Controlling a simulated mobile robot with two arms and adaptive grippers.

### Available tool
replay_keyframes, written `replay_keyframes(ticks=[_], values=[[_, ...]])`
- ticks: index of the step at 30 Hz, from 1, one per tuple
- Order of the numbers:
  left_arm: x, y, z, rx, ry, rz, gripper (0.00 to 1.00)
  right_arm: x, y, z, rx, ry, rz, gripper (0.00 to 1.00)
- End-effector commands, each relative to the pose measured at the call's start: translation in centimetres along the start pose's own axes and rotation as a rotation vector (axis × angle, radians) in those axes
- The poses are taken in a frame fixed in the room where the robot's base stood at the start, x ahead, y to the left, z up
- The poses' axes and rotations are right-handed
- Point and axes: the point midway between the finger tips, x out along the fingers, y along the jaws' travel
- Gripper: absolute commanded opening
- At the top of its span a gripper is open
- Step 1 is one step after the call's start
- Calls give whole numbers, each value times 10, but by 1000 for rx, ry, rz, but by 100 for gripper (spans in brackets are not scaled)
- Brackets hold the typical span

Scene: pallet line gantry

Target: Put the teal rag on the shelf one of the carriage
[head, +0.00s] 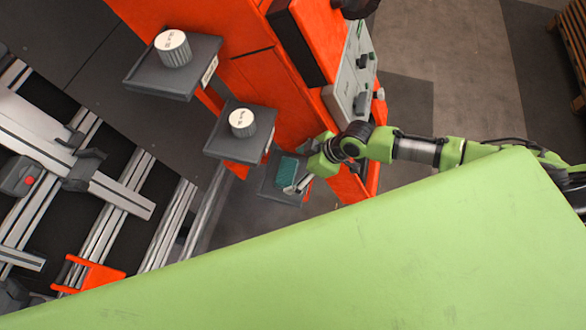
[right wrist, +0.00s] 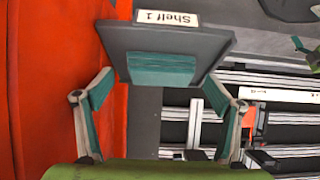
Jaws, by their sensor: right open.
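The teal rag (head: 287,169) lies folded on the lowest dark grey shelf (head: 268,189) of the orange machine. In the right wrist view the rag (right wrist: 162,69) rests flat on this shelf (right wrist: 215,45), whose label reads "Shelf 1". My right gripper (head: 303,183) is at the right edge of that shelf, beside the rag. In the right wrist view its two teal-padded fingers (right wrist: 160,84) are spread wide, one on each side of the rag, with nothing held. My left gripper is not in view.
Two higher shelves (head: 150,80) (head: 222,143) each carry a ribbed white cylinder (head: 173,50) (head: 242,123). A control panel (head: 355,80) is on the orange machine (head: 240,60) above my right arm. Metal rails (head: 115,205) and an orange bracket (head: 90,275) are at left.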

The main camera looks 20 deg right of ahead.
Motion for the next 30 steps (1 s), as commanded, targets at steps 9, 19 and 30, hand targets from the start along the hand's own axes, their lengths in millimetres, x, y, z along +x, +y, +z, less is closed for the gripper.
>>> replay_keyframes(ticks=[9,19,30], values=[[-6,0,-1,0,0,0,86,-69,1,0,-2,-1,2,86],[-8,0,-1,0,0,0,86,-101,0,0,0,0,0,86],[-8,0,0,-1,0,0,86,-102,0,0,0,0,0,86]])
